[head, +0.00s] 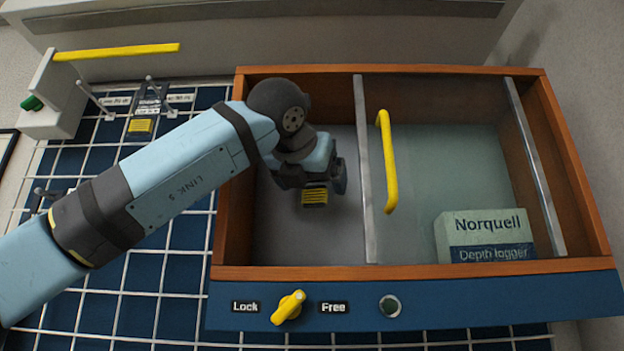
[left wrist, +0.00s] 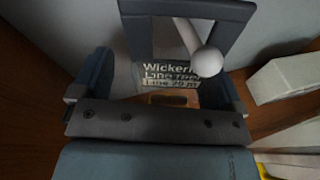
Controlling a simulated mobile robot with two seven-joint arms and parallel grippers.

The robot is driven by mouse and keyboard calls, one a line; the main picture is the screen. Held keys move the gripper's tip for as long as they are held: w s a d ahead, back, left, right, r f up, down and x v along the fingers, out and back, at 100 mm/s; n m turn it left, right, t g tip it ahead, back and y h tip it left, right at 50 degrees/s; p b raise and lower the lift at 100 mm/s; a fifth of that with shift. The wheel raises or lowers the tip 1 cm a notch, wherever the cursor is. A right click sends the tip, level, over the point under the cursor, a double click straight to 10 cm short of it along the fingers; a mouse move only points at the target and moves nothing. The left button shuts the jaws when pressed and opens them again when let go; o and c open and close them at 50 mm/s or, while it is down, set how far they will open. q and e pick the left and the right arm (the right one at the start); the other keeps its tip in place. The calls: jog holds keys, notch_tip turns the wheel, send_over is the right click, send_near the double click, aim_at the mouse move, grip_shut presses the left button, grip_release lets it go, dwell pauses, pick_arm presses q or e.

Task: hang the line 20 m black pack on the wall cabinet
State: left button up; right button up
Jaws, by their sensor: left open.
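The line pack (left wrist: 136,40) has a dark hanger frame and a label reading "Wicker…", "Line", "20 m" in the left wrist view. A white ball-ended peg (left wrist: 207,62) shows within the frame's opening; the pack appears to hang on it. In the head view the pack's yellow-striped part (head: 315,197) shows below my left gripper (head: 312,180), inside the left compartment of the wooden wall cabinet (head: 228,215). My left gripper's fingers also show in the left wrist view (left wrist: 163,88), open, one on each side of the pack. My right gripper is out of view.
A glass pane with a yellow handle (head: 388,160) covers the cabinet's right part. A "Norquell Depth logger" box (head: 485,236) is there. A yellow Lock/Free knob (head: 288,307) is below. A similar yellow-marked pack (head: 141,126) is by the wire grid's hooks at left.

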pick_arm(q)
jog(key=shift+s, duration=0.1)
jog(key=shift+s+a, duration=0.15)
jog(key=shift+s, duration=0.2)
jog(key=b+v, duration=0.2)
jog(key=v, duration=1.1)
jog(key=shift+w, duration=0.1)
